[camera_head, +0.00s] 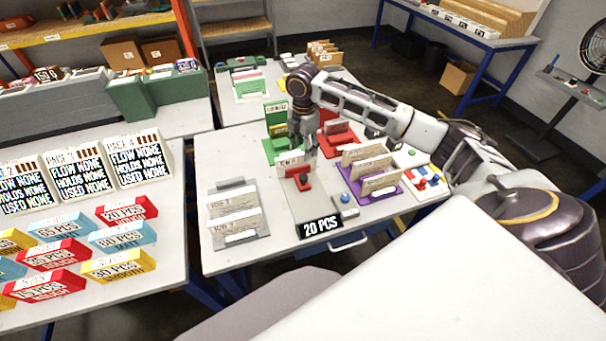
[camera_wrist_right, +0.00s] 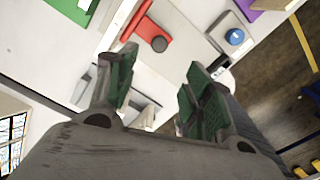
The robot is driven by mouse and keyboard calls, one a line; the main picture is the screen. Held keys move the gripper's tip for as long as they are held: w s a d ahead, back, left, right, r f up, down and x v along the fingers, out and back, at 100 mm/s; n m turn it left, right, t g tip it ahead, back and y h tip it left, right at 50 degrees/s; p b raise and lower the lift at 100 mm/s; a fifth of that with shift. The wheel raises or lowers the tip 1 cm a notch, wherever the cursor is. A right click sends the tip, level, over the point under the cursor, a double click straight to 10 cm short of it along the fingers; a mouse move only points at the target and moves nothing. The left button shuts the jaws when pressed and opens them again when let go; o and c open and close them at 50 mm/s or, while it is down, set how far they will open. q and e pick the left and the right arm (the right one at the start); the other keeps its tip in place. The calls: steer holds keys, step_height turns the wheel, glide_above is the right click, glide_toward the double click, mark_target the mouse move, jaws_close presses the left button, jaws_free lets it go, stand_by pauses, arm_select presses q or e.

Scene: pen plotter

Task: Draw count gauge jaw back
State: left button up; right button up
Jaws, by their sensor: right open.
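The count gauge (camera_head: 306,206) is a pale flat base on the middle table, with a black display (camera_head: 321,227) reading "20 PCS" at its front. Its red jaw (camera_head: 299,182) stands on the base, with white cards just behind it. In the wrist view the red jaw (camera_wrist_right: 138,28) is a bar with a dark round knob (camera_wrist_right: 159,44), ahead of my fingers and apart from them. My right gripper (camera_head: 302,147) is above and behind the jaw, also seen in the wrist view (camera_wrist_right: 162,80), with green-padded fingers apart and nothing between them. My left gripper is out of view.
A blue button (camera_head: 345,198) sits right of the gauge. A purple card rack (camera_head: 378,191), green holder (camera_head: 274,150) and red holder (camera_head: 335,135) stand close around my gripper. A grey card tray (camera_head: 238,239) is at left; bare tabletop separates it from the gauge.

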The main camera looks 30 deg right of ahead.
mark_target(303, 176)
steer(key=shift+n, duration=0.3)
steer(key=shift+f, duration=0.1)
steer(key=shift+f+p, duration=0.4)
steer(key=shift+f, duration=6.45)
jaws_close()
